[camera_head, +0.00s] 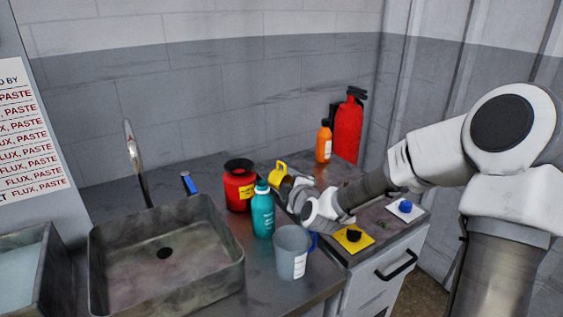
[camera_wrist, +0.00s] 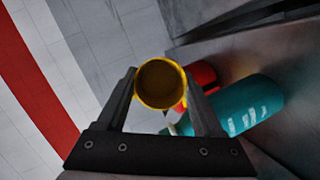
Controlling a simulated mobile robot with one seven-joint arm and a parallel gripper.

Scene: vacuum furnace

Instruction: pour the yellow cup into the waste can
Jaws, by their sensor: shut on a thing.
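The yellow cup (camera_head: 281,168) is held in my gripper (camera_head: 287,182), which is shut on it. In the wrist view the cup (camera_wrist: 160,84) sits between the two fingers of my gripper (camera_wrist: 159,82), with its round mouth facing the camera and a brownish-yellow inside. I cannot tell whether it holds anything. The red waste can (camera_head: 238,186), with a black flared top and a yellow label, stands upright on the counter just left of the cup. In the wrist view the can (camera_wrist: 202,74) is partly hidden behind the cup and a finger.
A teal bottle (camera_head: 263,212) stands just in front of the can, close to my gripper. A grey mug (camera_head: 291,252) is at the counter's front edge. The sink (camera_head: 165,260) lies left. An orange bottle (camera_head: 324,142) and a red extinguisher (camera_head: 348,128) stand at the back right.

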